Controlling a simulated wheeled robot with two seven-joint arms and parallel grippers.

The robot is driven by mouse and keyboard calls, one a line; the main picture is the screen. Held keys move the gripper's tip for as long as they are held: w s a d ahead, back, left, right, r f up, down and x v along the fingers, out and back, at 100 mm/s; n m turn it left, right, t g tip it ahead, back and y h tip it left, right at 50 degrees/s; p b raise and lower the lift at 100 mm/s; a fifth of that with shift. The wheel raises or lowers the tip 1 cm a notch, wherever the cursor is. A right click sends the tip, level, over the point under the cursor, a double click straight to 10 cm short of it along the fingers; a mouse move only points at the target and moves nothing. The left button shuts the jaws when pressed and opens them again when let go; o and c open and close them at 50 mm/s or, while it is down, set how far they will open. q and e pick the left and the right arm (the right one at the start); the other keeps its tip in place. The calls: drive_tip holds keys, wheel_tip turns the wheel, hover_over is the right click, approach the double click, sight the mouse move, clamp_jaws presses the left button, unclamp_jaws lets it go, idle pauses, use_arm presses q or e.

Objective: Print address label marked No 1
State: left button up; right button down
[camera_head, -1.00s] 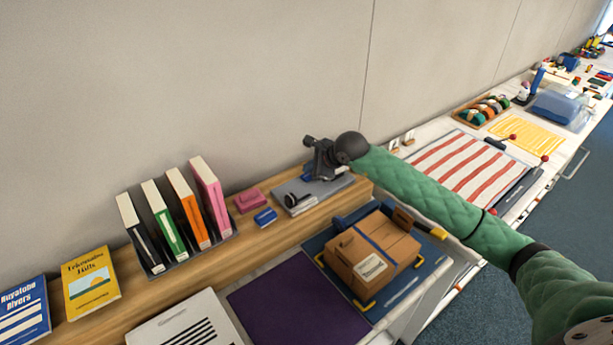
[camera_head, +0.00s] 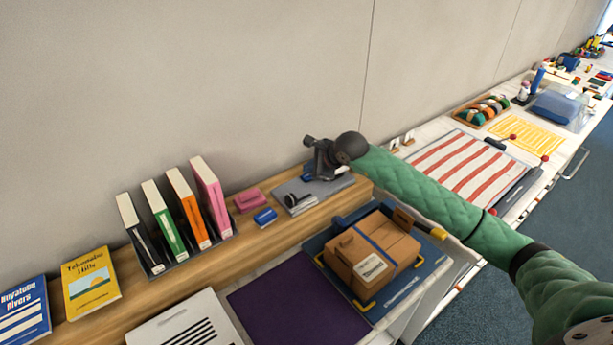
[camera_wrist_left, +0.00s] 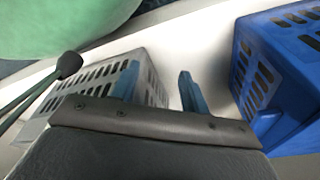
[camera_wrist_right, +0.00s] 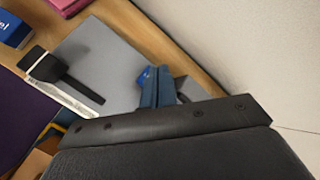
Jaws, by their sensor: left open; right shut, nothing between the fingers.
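My right gripper (camera_head: 316,168) is shut and empty, low over a grey plate (camera_head: 325,187) on the wooden shelf. In the right wrist view its blue fingers (camera_wrist_right: 158,88) are together above the plate, partly hiding a small blue thing (camera_wrist_right: 145,75) behind them. A black-handled tool (camera_wrist_right: 62,72) with a pale strip lies at the plate's left side. A cardboard parcel (camera_head: 352,270) with a white label (camera_head: 370,267) sits on a blue mat (camera_head: 420,270). I cannot make out any No 1 marking. My left gripper (camera_wrist_left: 158,90) is open and empty, seen only in its wrist view.
Pink (camera_head: 251,201) and blue (camera_head: 265,216) blocks lie left of the plate. Several upright books and two lying books (camera_head: 90,282) stand farther left. A purple mat (camera_head: 295,300) is in front. A grey crate (camera_wrist_left: 95,80) and blue crate (camera_wrist_left: 270,75) flank the left gripper.

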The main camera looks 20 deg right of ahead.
sight(310, 177)
drive_tip(key=shift+f, duration=0.1)
idle(0.3)
drive_tip(key=shift+f+b, duration=0.35)
drive_tip(key=shift+b, duration=0.45)
drive_tip(key=shift+f+b, duration=0.4)
drive_tip(key=shift+b, duration=0.25)
idle(0.6)
drive_tip(key=shift+r, duration=0.1)
idle(0.4)
drive_tip(key=shift+r, duration=0.8)
drive_tip(key=shift+r, duration=0.1)
drive_tip(key=shift+r, duration=2.4)
